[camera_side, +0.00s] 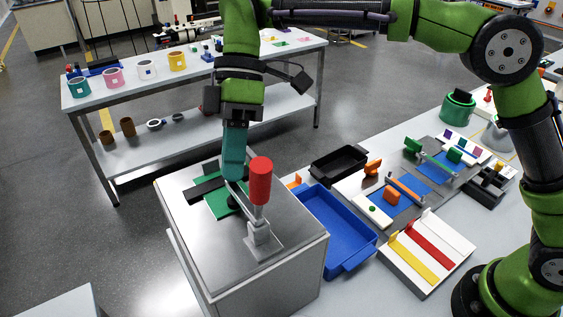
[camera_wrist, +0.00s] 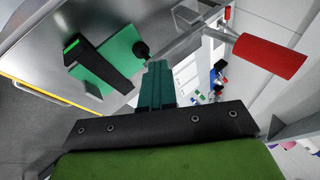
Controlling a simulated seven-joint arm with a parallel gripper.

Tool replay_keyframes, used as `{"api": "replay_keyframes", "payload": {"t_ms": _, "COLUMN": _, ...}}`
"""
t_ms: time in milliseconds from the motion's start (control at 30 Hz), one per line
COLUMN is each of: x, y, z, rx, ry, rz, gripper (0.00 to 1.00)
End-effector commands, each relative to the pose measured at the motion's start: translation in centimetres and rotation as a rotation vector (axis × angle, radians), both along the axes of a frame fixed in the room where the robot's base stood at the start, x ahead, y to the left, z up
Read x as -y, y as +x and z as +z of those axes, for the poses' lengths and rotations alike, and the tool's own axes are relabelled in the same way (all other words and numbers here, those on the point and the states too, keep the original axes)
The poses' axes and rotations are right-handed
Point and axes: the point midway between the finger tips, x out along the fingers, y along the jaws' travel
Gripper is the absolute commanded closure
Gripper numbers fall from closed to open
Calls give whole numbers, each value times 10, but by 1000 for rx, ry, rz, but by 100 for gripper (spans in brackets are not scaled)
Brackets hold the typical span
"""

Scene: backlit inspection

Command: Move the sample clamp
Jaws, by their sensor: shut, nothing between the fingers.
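The sample clamp has a red handle (camera_side: 260,182) that stands upright on a grey metal base (camera_side: 262,240) bolted on a steel box. In the wrist view its red handle (camera_wrist: 270,56) is at the right, and a metal arm (camera_wrist: 190,42) runs left to a black tip (camera_wrist: 140,50) over a green plate (camera_wrist: 122,46). The green plate (camera_side: 217,207) also shows in the side view, with a black bar (camera_side: 205,190) across it. My gripper (camera_side: 233,177) has teal fingers, shut and empty, just left of the handle, close to the clamp arm. Contact cannot be told.
The steel box top (camera_side: 210,245) has free room at its front. To the right are a blue tray (camera_side: 338,225), a black tray (camera_side: 338,163) and a white block with yellow and red strips (camera_side: 425,250). A shelf table (camera_side: 200,85) with several cups stands behind.

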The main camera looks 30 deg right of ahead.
Motion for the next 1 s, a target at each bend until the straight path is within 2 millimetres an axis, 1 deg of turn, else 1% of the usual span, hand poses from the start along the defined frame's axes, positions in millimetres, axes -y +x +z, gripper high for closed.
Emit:
{"api": "replay_keyframes", "payload": {"t_ms": 33, "x": 0, "y": 2, "z": -10, "rx": 2, "ry": -13, "rz": 6, "gripper": 100}}
{"api": "replay_keyframes", "payload": {"t_ms": 267, "x": 1, "y": 3, "z": -8, "rx": 2, "ry": -15, "rz": 7, "gripper": 100}}
{"api": "replay_keyframes", "payload": {"t_ms": 367, "x": 5, "y": 7, "z": 0, "rx": 5, "ry": -13, "rz": 5, "gripper": 100}}
{"api": "replay_keyframes", "payload": {"t_ms": 600, "x": 18, "y": 21, "z": 37, "rx": 4, "ry": -4, "rz": 0, "gripper": 100}}
{"api": "replay_keyframes", "payload": {"t_ms": 700, "x": 22, "y": 25, "z": 48, "rx": 4, "ry": -4, "rz": 3, "gripper": 100}}
{"api": "replay_keyframes", "payload": {"t_ms": 900, "x": 26, "y": 28, "z": 61, "rx": 2, "ry": -1, "rz": 0, "gripper": 100}}
{"api": "replay_keyframes", "payload": {"t_ms": 1000, "x": 27, "y": 31, "z": 62, "rx": 0, "ry": -16, "rz": -32, "gripper": 100}}
